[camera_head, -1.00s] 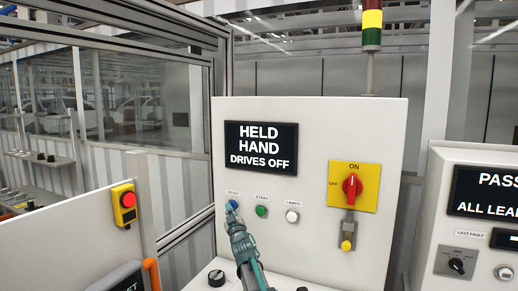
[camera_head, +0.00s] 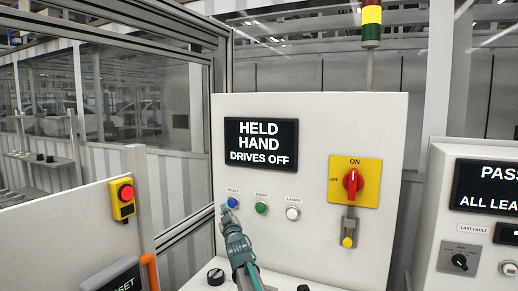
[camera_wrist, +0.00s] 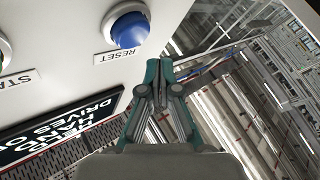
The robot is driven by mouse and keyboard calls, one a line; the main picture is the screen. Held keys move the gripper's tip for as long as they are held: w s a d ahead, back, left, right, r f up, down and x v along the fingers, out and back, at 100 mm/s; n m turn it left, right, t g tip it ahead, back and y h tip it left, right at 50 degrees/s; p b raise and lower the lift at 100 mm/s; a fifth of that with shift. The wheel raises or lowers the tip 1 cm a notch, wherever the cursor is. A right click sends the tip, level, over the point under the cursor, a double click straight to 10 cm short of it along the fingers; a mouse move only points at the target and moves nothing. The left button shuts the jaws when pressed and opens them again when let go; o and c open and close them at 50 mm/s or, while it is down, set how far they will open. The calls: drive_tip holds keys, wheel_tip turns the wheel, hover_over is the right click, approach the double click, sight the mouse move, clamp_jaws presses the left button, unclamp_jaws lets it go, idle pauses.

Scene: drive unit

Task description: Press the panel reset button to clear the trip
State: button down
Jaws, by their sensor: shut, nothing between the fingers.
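The blue reset button (camera_head: 233,202) is at the left of a row on the white panel (camera_head: 310,125), under a RESET label. It also shows large in the wrist view (camera_wrist: 130,29). My gripper (camera_head: 226,209) is shut and empty, its tips close to the button's lower left in the head view. In the wrist view my gripper (camera_wrist: 158,62) has its tips just beside the button; whether they touch it I cannot tell. The panel display (camera_head: 261,145) reads HELD HAND DRIVES OFF.
A green start button (camera_head: 261,207) and a white lamps button (camera_head: 292,213) sit to the right of the blue one. A red rotary switch (camera_head: 352,182) on a yellow plate is further right. A red stop button (camera_head: 126,192) is on the left. Another panel (camera_head: 440,200) stands at the right.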

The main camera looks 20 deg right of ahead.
drive_tip(key=shift+s+a+b, duration=1.5)
drive_tip(key=shift+s+b, duration=0.2)
drive_tip(key=shift+b, duration=1.75)
